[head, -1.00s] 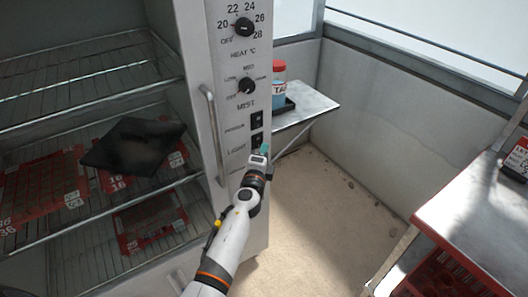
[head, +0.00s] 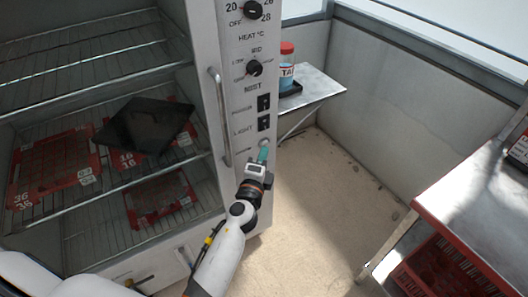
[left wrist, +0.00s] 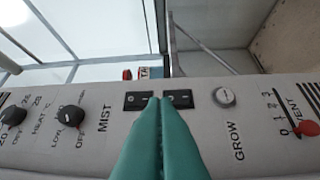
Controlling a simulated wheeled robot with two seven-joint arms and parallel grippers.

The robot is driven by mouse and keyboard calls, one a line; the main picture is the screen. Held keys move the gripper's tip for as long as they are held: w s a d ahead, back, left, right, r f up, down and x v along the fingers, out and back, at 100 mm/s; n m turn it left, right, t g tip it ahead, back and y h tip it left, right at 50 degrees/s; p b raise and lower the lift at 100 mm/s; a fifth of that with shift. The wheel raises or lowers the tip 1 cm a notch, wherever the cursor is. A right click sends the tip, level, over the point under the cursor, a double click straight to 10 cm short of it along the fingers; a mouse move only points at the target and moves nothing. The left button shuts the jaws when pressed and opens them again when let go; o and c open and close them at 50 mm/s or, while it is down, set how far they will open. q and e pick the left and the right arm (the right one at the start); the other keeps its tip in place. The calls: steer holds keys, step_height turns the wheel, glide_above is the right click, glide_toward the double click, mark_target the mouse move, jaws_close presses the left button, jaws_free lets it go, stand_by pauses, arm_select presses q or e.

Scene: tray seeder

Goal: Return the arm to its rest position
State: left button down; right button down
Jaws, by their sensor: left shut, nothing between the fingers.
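My left gripper (head: 263,154) is in front of the white control panel (head: 239,110) of the growing cabinet, just below a round button (head: 264,143). Its teal fingers are shut with nothing between them. In the left wrist view the closed fingertips (left wrist: 160,104) overlap the edge of two black switches (left wrist: 138,101). The round button marked GROW (left wrist: 225,97) is to their right, and I cannot tell whether the fingers touch the panel. My right gripper is not in view.
The open cabinet on the left has wire shelves with red trays (head: 50,168) and a dark tilted sheet (head: 146,127). A small metal shelf (head: 322,86) holds a red-capped bottle (head: 287,68). A metal bench (head: 470,205) stands at right. The floor between is clear.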

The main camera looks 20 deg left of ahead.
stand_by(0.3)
arm_select(q)
steer(key=s+d+f+n+g+h, duration=0.1)
steer(key=s+f+n+g, duration=0.3)
steer(key=f, duration=0.6)
steer(key=s+f+g, duration=0.1)
steer(key=s+f, duration=0.4)
steer(key=f, duration=0.6)
steer(key=s+d+f+n+g+h, duration=0.1)
steer(key=s+f+n+g, duration=0.3)
steer(key=f, duration=0.6)
steer(key=s+a+f+n+g, duration=0.1)
steer(key=s+f, duration=0.5)
steer(key=s, duration=0.6)
steer(key=s+a+f+n+g, duration=0.2)
steer(key=s+f, duration=0.4)
steer(key=s, duration=0.6)
steer(key=s+a+f+n+g, duration=0.1)
steer(key=s+f+n+g, duration=0.2)
steer(key=s, duration=1)
step_height(320, 180, down, 4)
steer(key=shift+a+f+n+g, duration=0.1)
steer(key=shift+a+n+g, duration=0.3)
steer(key=shift+g, duration=0.8)
steer(key=shift+s, duration=0.1)
